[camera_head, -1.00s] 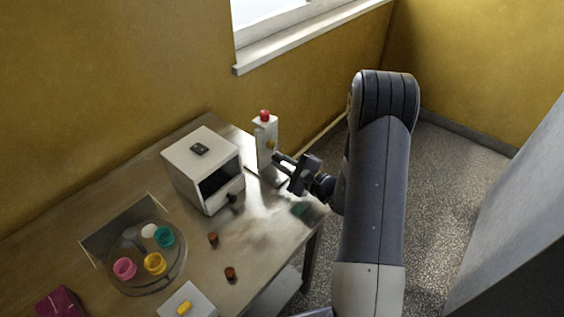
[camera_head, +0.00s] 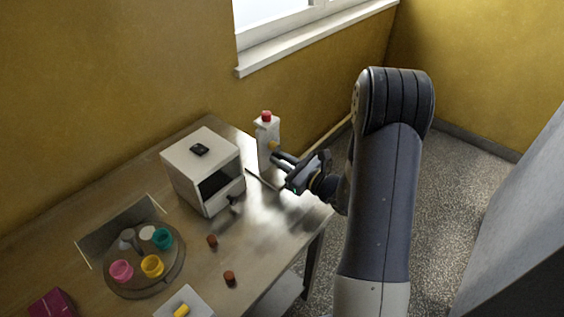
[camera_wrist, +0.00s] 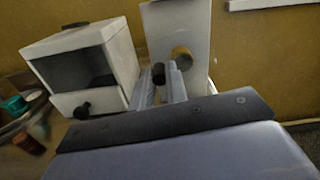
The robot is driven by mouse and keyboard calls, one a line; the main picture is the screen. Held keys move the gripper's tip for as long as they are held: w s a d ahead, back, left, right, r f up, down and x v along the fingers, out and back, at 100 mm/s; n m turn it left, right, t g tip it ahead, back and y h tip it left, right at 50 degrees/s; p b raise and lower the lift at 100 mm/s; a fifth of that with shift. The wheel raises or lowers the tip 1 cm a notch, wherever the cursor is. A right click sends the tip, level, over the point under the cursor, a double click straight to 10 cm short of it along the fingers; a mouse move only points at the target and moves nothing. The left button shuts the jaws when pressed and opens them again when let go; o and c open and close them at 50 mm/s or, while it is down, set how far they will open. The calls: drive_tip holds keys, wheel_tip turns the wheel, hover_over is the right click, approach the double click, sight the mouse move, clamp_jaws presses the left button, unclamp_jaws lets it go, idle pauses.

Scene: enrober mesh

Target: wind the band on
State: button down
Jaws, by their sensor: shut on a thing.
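A white upright post (camera_head: 265,146) with a red button (camera_head: 266,116) on top and a brass-yellow hub (camera_head: 274,145) on its side stands at the table's far right end. In the wrist view the post's white face (camera_wrist: 172,22) and round hub (camera_wrist: 181,56) are close ahead. My gripper (camera_head: 275,158) is in front of the post, low beside the hub. In the wrist view my gripper (camera_wrist: 161,83) is shut on a dark knob (camera_wrist: 159,73), apparently a crank handle. The crank's arm is mostly hidden. I see no band clearly.
A white box (camera_head: 200,168) with a dark opening and a knobbed drawer stands left of the post. A round tray (camera_head: 150,287) holds pink, yellow and teal cups. Two brown pieces (camera_head: 212,241) lie on the table (camera_head: 255,262). A window sill is above.

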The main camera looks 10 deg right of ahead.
sight(277, 144)
drive_tip(key=m, duration=0.2)
drive_tip(key=r+m, duration=0.1)
drive_tip(key=shift+m+p, duration=0.4)
drive_tip(key=m, duration=0.1)
drive_tip(key=m+p, duration=0.1)
drive_tip(key=r+m, duration=0.1)
drive_tip(key=shift+w+d+m, duration=0.2)
drive_tip(key=shift+d+m, duration=0.05)
drive_tip(key=shift+m, duration=0.05)
drive_tip(key=m, duration=0.1)
drive_tip(key=m+p, duration=0.2)
drive_tip(key=shift+w+d+r+m, duration=0.15)
drive_tip(key=shift+d+r+m, duration=0.1)
drive_tip(key=shift+m, duration=0.05)
drive_tip(key=shift+w+d+r+m+p, duration=0.1)
drive_tip(key=shift+m+p, duration=0.15)
drive_tip(key=shift+m, duration=0.35)
drive_tip(key=shift+w+d+f+m+p, duration=0.1)
drive_tip(key=shift+m+p, duration=0.1)
drive_tip(key=shift+m, duration=0.4)
drive_tip(key=shift+w+d+r+m+p, duration=0.1)
drive_tip(key=shift+m+p, duration=0.15)
drive_tip(key=shift+m, duration=0.35)
drive_tip(key=c, duration=1.4)
unclamp_jaws()
drive_tip(key=shift+s+d, duration=0.1)
drive_tip(key=b+v, duration=0.2)
drive_tip(key=v, duration=0.8)
drive_tip(key=shift+s+d, duration=0.15)
drive_tip(key=shift+s, duration=0.15)
